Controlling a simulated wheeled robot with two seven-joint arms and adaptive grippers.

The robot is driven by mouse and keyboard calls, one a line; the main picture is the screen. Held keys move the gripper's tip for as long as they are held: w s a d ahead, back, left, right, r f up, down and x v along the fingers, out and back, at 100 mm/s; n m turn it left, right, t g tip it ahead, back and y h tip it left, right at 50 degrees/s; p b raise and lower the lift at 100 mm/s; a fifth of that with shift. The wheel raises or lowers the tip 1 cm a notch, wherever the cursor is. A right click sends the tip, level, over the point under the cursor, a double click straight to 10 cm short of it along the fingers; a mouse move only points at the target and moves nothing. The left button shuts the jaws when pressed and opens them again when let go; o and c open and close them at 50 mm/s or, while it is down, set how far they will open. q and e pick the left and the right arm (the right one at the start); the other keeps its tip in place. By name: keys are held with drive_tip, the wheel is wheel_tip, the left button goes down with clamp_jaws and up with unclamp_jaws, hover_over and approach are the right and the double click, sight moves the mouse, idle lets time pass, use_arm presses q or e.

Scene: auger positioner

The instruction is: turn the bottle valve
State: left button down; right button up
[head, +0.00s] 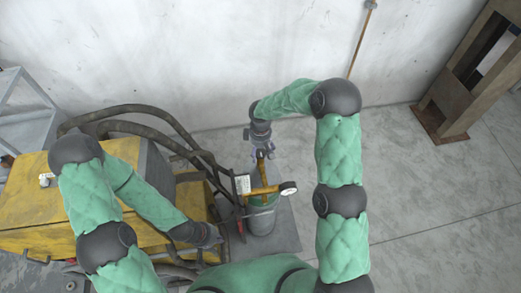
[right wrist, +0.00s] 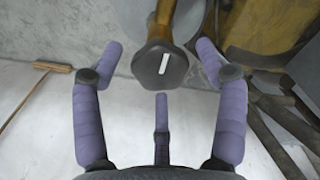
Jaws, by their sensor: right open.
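The bottle (head: 261,218) stands upright on a grey plate beside the yellow machine, with a brass valve body (head: 264,189) on top. In the right wrist view the dark valve knob (right wrist: 160,68), with a white mark on its face, sits at the end of a brass stem (right wrist: 161,20). My right gripper (head: 263,154) is above the bottle. Its purple fingers (right wrist: 160,75) are open, spread around the knob in that view, with visible gaps; contact does not show. My left gripper (head: 210,237) is low beside the machine, left of the bottle; its fingers are unclear.
A round gauge (head: 289,188) sticks out right of the valve. The yellow machine (head: 25,205) and dark hoses (head: 165,116) crowd the left. A wall stands behind, with a broom (head: 360,38) leaning on it. A rusty frame (head: 455,88) stands at right.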

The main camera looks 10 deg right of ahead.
drive_tip(key=shift+s, duration=0.1)
drive_tip(key=c, duration=1.1)
